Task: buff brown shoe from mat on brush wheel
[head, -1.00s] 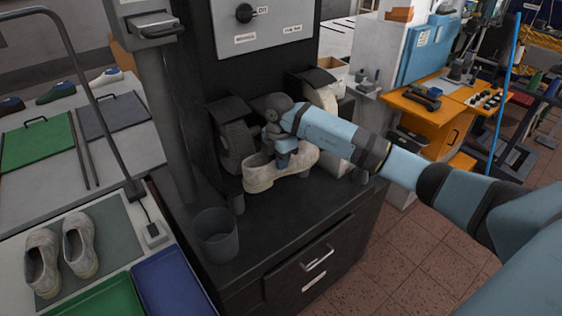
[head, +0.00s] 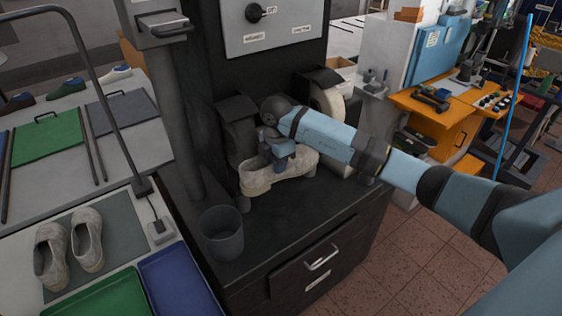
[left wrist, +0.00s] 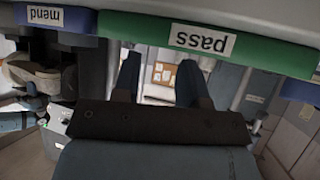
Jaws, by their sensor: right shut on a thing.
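My right gripper (head: 280,150) is shut on a shoe (head: 282,175), gripping it near its opening. The shoe looks pale beige rather than brown. It is held above the black bench, in front of the machine's wheels, its toe pointing right. A dark brush wheel (head: 239,136) under a hood is just behind the shoe's left end; I cannot tell whether they touch. A pale wheel (head: 330,104) is behind and right. A grey mat (head: 119,227) at lower left bears a pair of pale greyish shoes (head: 88,240). My left gripper (left wrist: 160,78) is open and empty in the left wrist view.
A dark bin (head: 222,234) stands on the bench left of the held shoe. A green tray (head: 108,298) and a blue tray (head: 180,282) lie by the mat. In the left wrist view, a "pass" label (left wrist: 201,39) is close to the left gripper.

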